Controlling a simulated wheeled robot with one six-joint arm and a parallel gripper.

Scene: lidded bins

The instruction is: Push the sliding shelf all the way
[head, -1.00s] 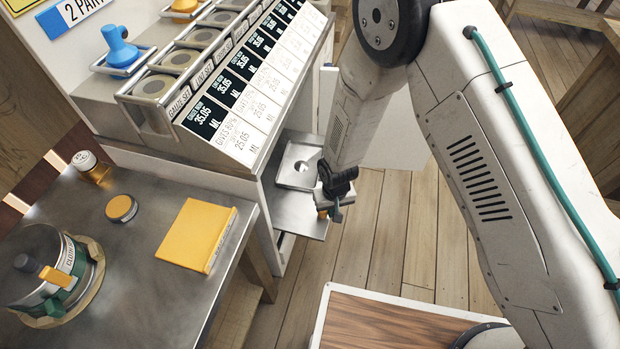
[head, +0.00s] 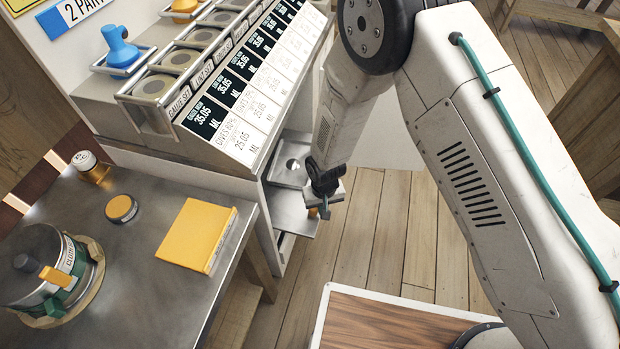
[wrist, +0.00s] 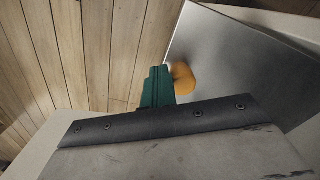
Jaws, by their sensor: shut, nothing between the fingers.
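The sliding shelf (head: 297,217) is a flat grey metal plate sticking out of the open bay under the bin rack, partly hidden by my arm. It also shows in the wrist view (wrist: 225,60) as a grey plate at upper right. My gripper (head: 321,212) is at the shelf's front right edge, fingers shut and empty. In the wrist view the dark green fingers (wrist: 158,87) are beside an orange knob (wrist: 183,78) at the shelf's edge. I cannot tell whether they touch it.
A metal table (head: 150,280) at left holds a yellow book (head: 197,234), a pot (head: 45,270) and small jars. The rack of labelled bins (head: 240,85) rises above the bay. Open wooden floor (head: 400,230) lies to the right of the shelf.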

